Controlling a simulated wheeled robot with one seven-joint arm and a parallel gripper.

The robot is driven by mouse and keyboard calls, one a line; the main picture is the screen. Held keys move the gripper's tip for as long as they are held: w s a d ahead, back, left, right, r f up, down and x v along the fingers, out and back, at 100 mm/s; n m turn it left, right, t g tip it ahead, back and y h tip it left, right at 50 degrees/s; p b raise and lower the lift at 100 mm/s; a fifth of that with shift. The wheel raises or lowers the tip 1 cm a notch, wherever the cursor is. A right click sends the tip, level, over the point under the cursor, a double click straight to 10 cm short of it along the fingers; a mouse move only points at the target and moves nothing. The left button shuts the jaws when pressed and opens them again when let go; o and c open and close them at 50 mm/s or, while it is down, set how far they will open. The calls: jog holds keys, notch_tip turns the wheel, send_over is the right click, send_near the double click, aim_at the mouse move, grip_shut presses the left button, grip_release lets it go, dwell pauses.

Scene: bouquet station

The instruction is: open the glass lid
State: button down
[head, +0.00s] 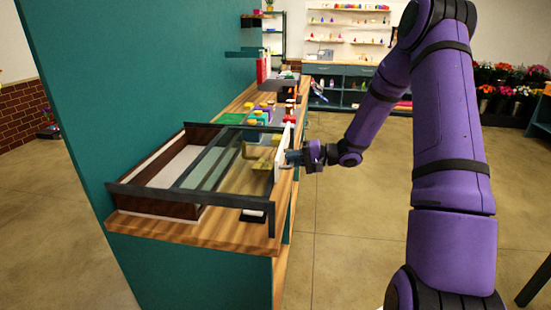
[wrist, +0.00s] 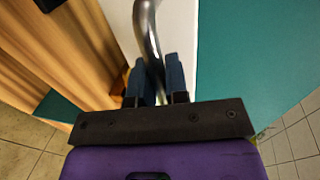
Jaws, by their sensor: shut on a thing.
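The glass lid (head: 208,164) is a see-through pane with dark bars, lying over a shallow brown-walled case (head: 160,208) on the wooden counter. The left part of the case shows a pale interior. Its dark rails run on both sides, and an upright white panel (head: 283,146) stands at the right end. My gripper (head: 287,158) is at this panel. In the wrist view, my gripper (wrist: 157,88) has its two dark fingers shut on a curved metal handle (wrist: 147,38), beside a white surface. The handle's lower end is hidden between the fingers.
The wooden counter (head: 180,232) has a teal wall (head: 140,80) along its left side. Beyond the case are a green block (head: 230,118), several yellow pieces and other small items. Open floor (head: 345,230) lies right of the counter. Shelves and flowers stand far back.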

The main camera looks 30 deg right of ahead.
jog(key=shift+s+d, duration=0.35)
jog(key=shift+d, duration=0.15)
jog(key=c, duration=1.2)
grip_release()
jog(key=shift+o, duration=0.2)
jog(key=v, duration=1)
jog(key=shift+s+d, duration=0.2)
jog(key=shift+d, duration=0.15)
